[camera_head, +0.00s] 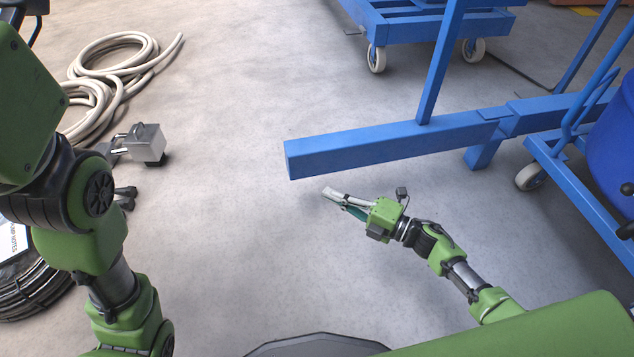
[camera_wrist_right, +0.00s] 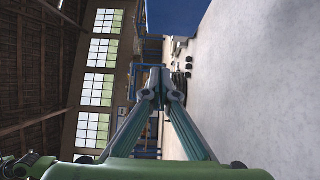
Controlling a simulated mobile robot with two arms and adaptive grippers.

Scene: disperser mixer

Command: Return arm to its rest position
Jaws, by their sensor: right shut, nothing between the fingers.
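My right arm, green with dark joints, reaches in from the lower right of the head view. Its gripper (camera_head: 330,193) is shut and empty, above the concrete floor, just in front of the end of a blue steel beam (camera_head: 390,143). In the right wrist view the two fingers of this gripper (camera_wrist_right: 160,85) converge and meet at the tips with nothing between them. My left arm (camera_head: 85,215) is bent at the left edge of the head view. Its gripper is not visible.
A wheeled blue frame (camera_head: 420,25) stands at the back, and a blue barrel (camera_head: 615,140) on a wheeled frame at right. A coiled pale hose (camera_head: 115,60), a metal box (camera_head: 147,140) and a black coil (camera_head: 35,290) lie at left. The middle floor is clear.

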